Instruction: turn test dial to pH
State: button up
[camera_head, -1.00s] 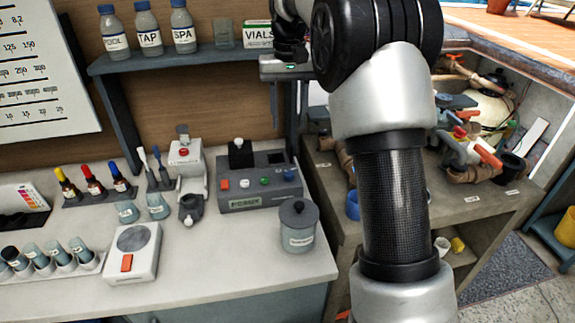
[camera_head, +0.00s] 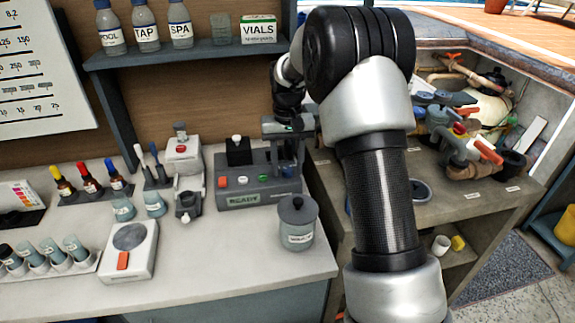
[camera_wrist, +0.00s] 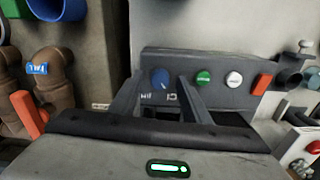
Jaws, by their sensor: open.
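The grey test unit (camera_head: 245,200) stands on the bench with a green READY display. Its blue dial (camera_wrist: 160,78) shows in the wrist view, at the left end of a row with a green button (camera_wrist: 203,77), a white button (camera_wrist: 234,79) and an orange-red switch (camera_wrist: 261,84). Small white marks beside the dial are partly hidden by the fingers and too unclear to read. My gripper (camera_head: 284,147) is over the right end of the unit. In the wrist view its two fingers are apart, one on each side of the dial; I cannot tell whether they touch it.
A lidded grey jar (camera_head: 297,225) stands close in front of the unit. A white device with a red button (camera_head: 183,151) is left of it. The shelf (camera_head: 205,55) with bottles and a VIALS box (camera_head: 258,30) is above. Pipes and valves (camera_head: 465,140) lie to the right.

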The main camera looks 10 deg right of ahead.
jog(key=shift+c, duration=0.4)
jog(key=c, duration=1)
jog(key=shift+o, duration=0.2)
jog(key=shift+m, duration=0.3)
jog(key=m+p, duration=0.1)
jog(key=m, duration=0.2)
jog(key=shift+r+m+p, duration=0.15)
jog(key=shift+m+p, duration=0.15)
jog(key=m+p, duration=0.1)
jog(key=m, duration=0.2)
jog(key=shift+m, duration=0.3)
jog(key=m+p, duration=0.1)
jog(key=m, duration=0.3)
jog(key=shift+m, duration=0.3)
jog(key=shift+w+m+p, duration=0.1)
jog(key=shift+m+p, duration=0.7)
jog(key=shift+m, duration=0.9)
